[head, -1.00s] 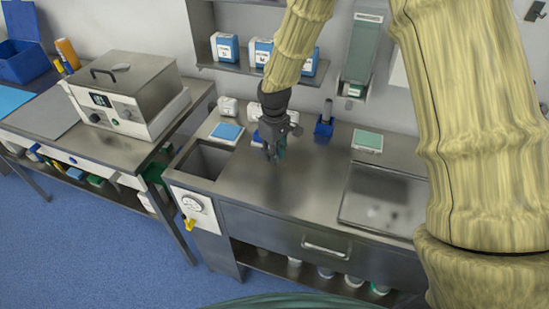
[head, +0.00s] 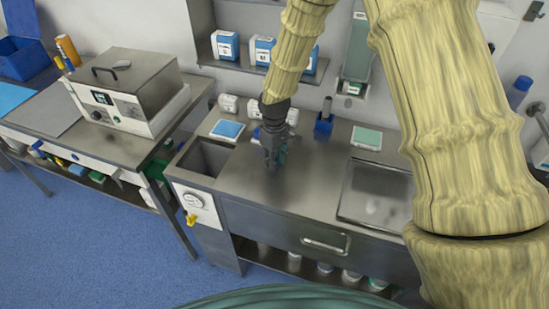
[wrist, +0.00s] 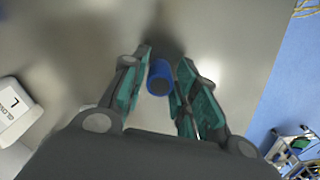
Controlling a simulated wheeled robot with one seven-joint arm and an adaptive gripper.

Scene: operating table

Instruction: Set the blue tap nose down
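The blue tap (wrist: 159,78) shows in the wrist view between the two fingers of my gripper (wrist: 164,62). It looks like a short blue cylinder with a dark round end facing the wrist camera. The fingers lie close along both sides of it, and my gripper appears shut on it. Its far end is hidden. In the head view my gripper (head: 275,163) points down low over the steel counter (head: 300,185), right of the sink. The tap cannot be made out there. Whether it touches the counter is unclear.
The sink (head: 207,158) opens to the left of my gripper. A blue stand with a peg (head: 324,122) and a green-topped pad (head: 367,138) stand behind to the right. A shallow steel tray (head: 375,195) lies right. White boxes line the back. The counter's middle is clear.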

